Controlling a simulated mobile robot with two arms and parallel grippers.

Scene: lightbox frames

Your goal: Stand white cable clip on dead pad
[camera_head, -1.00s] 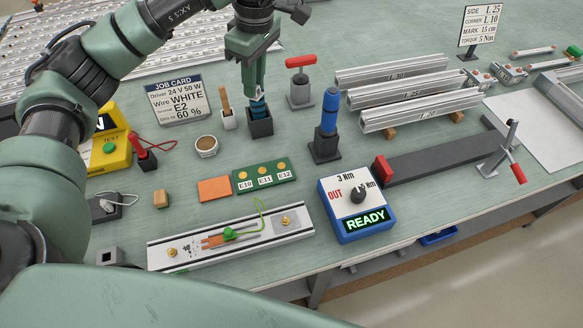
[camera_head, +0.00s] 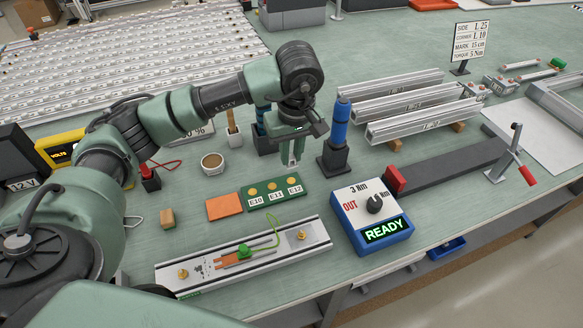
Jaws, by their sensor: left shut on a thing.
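My left gripper (camera_head: 291,163) hangs above the bench, behind the green board (camera_head: 273,192) marked E10, E11, E12, fingers pointing down. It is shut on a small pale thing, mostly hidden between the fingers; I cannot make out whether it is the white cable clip. No pad is labelled dead. A flat orange square (camera_head: 224,207) lies left of the green board. A thin white wire loop (camera_head: 133,221) shows beside my left arm. My right gripper is not in view.
A blue tool (camera_head: 341,122) stands in a black holder just right of my gripper. A blue-edged READY box (camera_head: 368,220) stands at front right. A small cup (camera_head: 212,163) and a tan block (camera_head: 167,218) are left. Aluminium profiles (camera_head: 420,122) lie at back right.

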